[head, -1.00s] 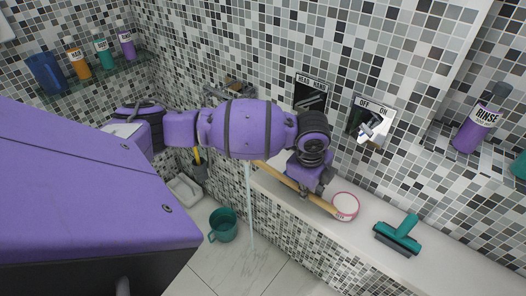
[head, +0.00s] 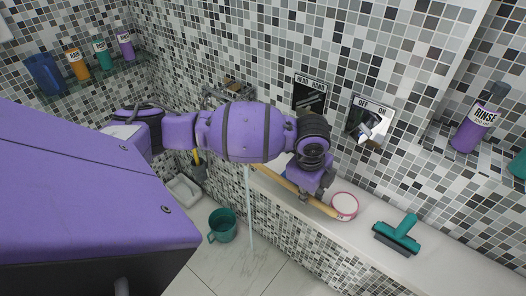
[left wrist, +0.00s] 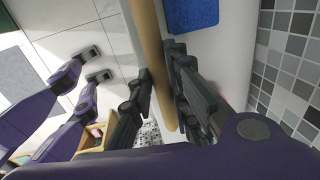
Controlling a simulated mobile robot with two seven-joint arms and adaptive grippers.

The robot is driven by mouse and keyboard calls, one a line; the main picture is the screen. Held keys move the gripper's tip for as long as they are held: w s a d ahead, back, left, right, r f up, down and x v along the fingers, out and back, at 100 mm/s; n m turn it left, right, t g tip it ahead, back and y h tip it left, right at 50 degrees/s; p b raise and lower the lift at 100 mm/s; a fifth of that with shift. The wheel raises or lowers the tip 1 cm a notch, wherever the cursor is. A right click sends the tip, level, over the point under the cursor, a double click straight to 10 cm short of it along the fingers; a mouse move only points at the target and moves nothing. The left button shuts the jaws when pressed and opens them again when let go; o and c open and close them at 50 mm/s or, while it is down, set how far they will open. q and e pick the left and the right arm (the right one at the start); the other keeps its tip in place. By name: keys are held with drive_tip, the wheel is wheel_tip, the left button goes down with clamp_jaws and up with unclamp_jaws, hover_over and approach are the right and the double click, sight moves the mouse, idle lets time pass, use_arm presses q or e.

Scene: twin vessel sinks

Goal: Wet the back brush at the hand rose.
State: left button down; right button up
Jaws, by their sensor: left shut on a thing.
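The back brush's pale wooden handle (head: 275,178) runs under my left arm beside the white ledge, slanting down to the right. My left gripper (head: 304,194) is shut on the handle. In the left wrist view the handle (left wrist: 152,60) passes between the fingers of my left gripper (left wrist: 158,88). The brush head is hidden or cannot be made out. A thin water stream (head: 249,205) falls from behind my left arm to the floor. The hand rose itself is hidden behind the arm. My right gripper cannot be made out in either view.
The plate labelled HEAD and HAND (head: 309,97) and the OFF/ON lever plate (head: 369,119) are on the wall. A round pink-rimmed tub (head: 345,205) and a teal squeegee (head: 399,236) are on the ledge (head: 452,270). A teal mug (head: 222,225) stands on the floor.

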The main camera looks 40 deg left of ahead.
idle(0.4)
use_arm(q)
drive_tip(key=shift+s+d+r, duration=0.8)
drive_tip(key=shift+s+r, duration=0.2)
drive_tip(key=shift+r, duration=0.05)
drive_tip(key=shift+s+d+r, duration=0.8)
drive_tip(key=shift+s+r, duration=0.15)
drive_tip(key=shift+r, duration=0.05)
